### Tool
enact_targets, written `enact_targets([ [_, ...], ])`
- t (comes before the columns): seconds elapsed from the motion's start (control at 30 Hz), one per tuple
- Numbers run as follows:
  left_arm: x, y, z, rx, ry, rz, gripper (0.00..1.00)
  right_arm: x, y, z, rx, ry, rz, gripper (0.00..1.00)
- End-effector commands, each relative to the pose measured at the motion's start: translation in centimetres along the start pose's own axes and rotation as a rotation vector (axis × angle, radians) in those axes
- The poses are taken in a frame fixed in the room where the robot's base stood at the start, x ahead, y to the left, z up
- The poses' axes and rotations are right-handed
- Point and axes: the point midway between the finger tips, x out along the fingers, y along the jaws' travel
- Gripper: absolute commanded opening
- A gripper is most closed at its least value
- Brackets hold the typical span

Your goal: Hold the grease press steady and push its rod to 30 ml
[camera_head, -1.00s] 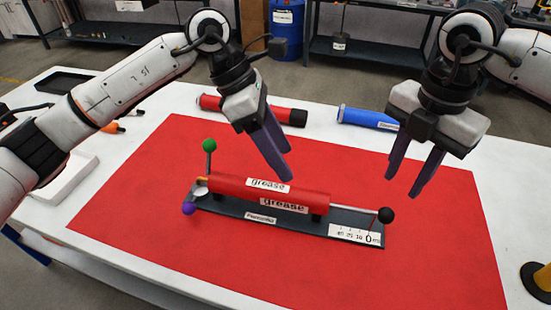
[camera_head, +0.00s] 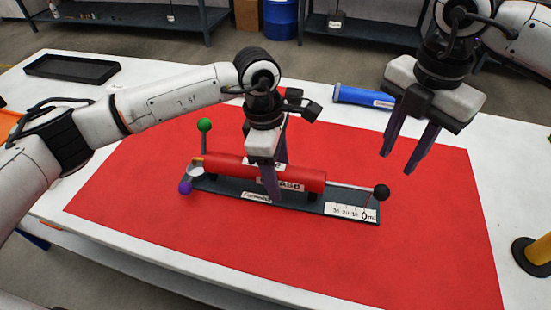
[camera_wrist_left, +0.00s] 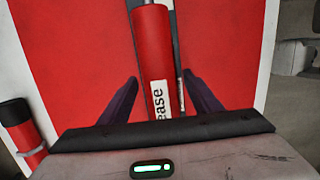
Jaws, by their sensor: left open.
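The grease press has a red barrel (camera_head: 225,168) on a dark base (camera_head: 325,200) on the red mat. Its rod ends in a black knob (camera_head: 381,192), out at the 0 ml end of the white scale (camera_head: 350,211). A green ball (camera_head: 204,125) and a purple ball (camera_head: 185,188) sit at the other end. My left gripper (camera_head: 276,178) is open around the barrel, one finger on each side. The barrel (camera_wrist_left: 152,50) also shows between the fingers in the left wrist view, with gaps. My right gripper (camera_head: 401,158) is open and empty, above and behind the knob.
A blue tube (camera_head: 362,97) lies at the back of the white table, behind my right gripper. A red tube with a black end (camera_wrist_left: 18,130) shows in the left wrist view. A black tray (camera_head: 72,69) is back left. The red mat (camera_head: 290,260) is clear in front.

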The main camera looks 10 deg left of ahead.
Motion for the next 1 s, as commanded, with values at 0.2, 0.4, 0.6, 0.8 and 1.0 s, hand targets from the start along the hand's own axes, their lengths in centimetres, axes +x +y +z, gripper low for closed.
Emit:
enact_targets([
  [0.2,0.67,-0.05,0.0,0.0,0.0,-0.001,0.58,0.0,0.0,0.0,0.0,0.0,0.0,0.31],
  [0.4,0.64,-0.04,0.01,0.0,0.0,-0.001,0.51,0.0,0.0,0.0,0.0,0.0,0.0,0.31],
  [0.6,0.62,-0.04,0.01,0.0,0.0,-0.001,0.18,0.0,0.0,0.0,0.0,0.0,0.0,0.31],
  [0.8,0.6,-0.03,0.01,0.0,-0.001,-0.001,0.0,0.0,0.0,0.0,0.0,0.0,0.0,0.35],
  [1.0,0.58,-0.03,0.01,-0.001,-0.001,-0.001,0.0,0.11,0.0,-0.01,-0.089,0.0,0.0,0.47],
])
